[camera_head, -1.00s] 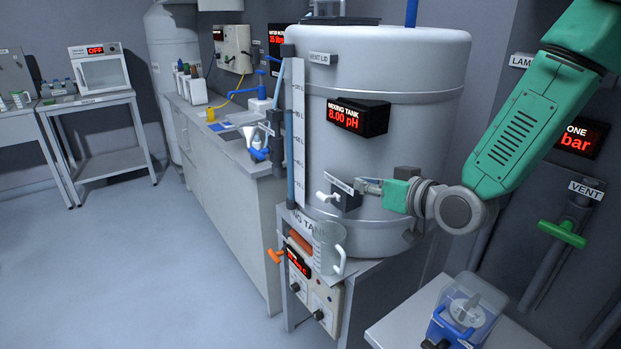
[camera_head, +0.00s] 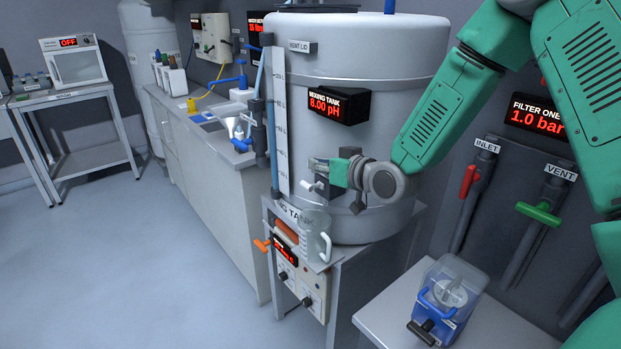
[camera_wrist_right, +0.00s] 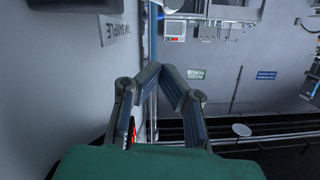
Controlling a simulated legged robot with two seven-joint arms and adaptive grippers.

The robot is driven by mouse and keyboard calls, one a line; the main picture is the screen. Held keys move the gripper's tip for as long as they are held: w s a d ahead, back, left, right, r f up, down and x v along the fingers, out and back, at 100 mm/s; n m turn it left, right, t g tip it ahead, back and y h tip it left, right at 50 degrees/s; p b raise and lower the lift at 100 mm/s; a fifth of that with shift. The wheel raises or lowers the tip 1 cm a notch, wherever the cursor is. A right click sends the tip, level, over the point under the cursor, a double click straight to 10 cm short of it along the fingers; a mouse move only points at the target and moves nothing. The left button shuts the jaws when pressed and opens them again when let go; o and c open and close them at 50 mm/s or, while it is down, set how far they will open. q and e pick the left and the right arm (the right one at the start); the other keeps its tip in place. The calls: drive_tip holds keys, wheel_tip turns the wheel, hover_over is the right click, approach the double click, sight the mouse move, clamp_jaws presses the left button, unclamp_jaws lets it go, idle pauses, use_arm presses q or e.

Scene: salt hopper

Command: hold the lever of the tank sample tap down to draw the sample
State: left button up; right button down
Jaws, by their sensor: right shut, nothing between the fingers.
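The mixing tank (camera_head: 350,120) stands on a metal stand. Its sample tap has a white lever (camera_head: 308,187) low on the tank's front. My right gripper (camera_head: 316,164) is shut and empty, just above the tap in the head view; I cannot tell whether it touches the lever. It covers much of the tap's block and label. In the right wrist view my right gripper (camera_wrist_right: 167,86) has its fingertips together, and the tank sample label (camera_wrist_right: 113,28) shows upside down beside it. A clear jug (camera_head: 317,241) with a white handle is below the tap. My left gripper is not in view.
A pH display (camera_head: 338,106) juts from the tank above my gripper. A blue device with a clear cover (camera_head: 445,295) stands on a table at front right. The floor at left is clear.

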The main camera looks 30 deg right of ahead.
sight(305, 186)
drive_tip(key=f, duration=0.1)
drive_tip(key=w+f, duration=0.1)
drive_tip(key=f, duration=0.1)
drive_tip(key=shift+w+a+f, duration=0.1)
drive_tip(key=shift+a+f, duration=0.1)
drive_tip(key=shift+f, duration=0.5)
drive_tip(key=shift+a, duration=0.25)
drive_tip(key=shift+f+n, duration=0.2)
drive_tip(key=shift+n, duration=0.2)
drive_tip(key=shift+a+f+n+h+b, duration=0.45)
drive_tip(key=shift+f+n+h+b, duration=0.1)
drive_tip(key=shift+n+b, duration=0.35)
drive_tip(key=n+b, duration=0.1)
drive_tip(key=f+n+h, duration=0.1)
drive_tip(key=shift+a+f+n+b, duration=0.25)
drive_tip(key=shift+a+n+b, duration=0.1)
drive_tip(key=shift+n+b, duration=0.05)
drive_tip(key=shift+d, duration=0.1)
idle(3.1)
